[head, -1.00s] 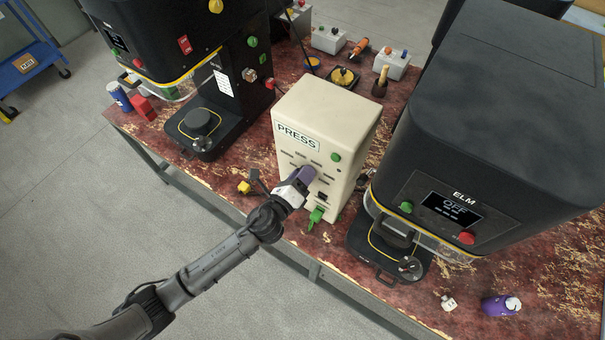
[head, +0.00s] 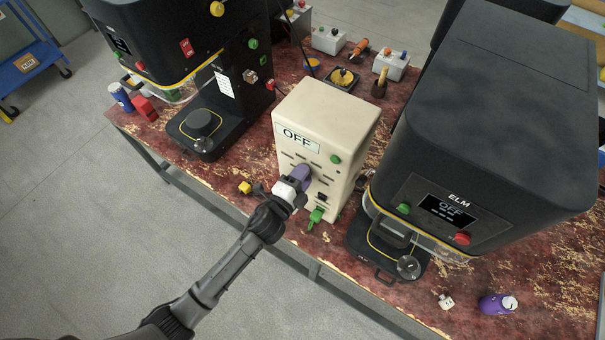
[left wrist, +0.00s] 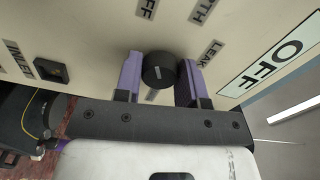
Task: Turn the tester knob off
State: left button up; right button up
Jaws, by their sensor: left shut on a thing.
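The tester is a cream box (head: 325,120) on the table between two black machines. Its display (head: 298,138) reads OFF and shows in the left wrist view (left wrist: 268,70). My left gripper (head: 297,180) is at the tester's front and hides the knob in the head view. In the left wrist view, the round black knob (left wrist: 159,72) sits between my purple fingers (left wrist: 160,78), which are shut on it. A pale mark shows on the knob; I cannot tell surely which label it points to. Labels around it include LEAK (left wrist: 212,53) and a partly cut-off OFF. My right gripper is not in view.
The ELM machine (head: 490,110) stands close on the right, another black machine (head: 170,40) on the left. A small yellow item (head: 245,187) lies on the table left of my gripper.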

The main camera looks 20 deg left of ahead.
pick_arm(q)
jog(key=shift+n, duration=0.5)
jog(key=o, duration=0.9)
jog(key=shift+o, duration=0.2)
jog(key=s+a, duration=0.2)
jog(key=s, duration=1.1)
jog(key=shift+s+a+b, duration=0.3)
jog(key=shift+a, duration=0.05)
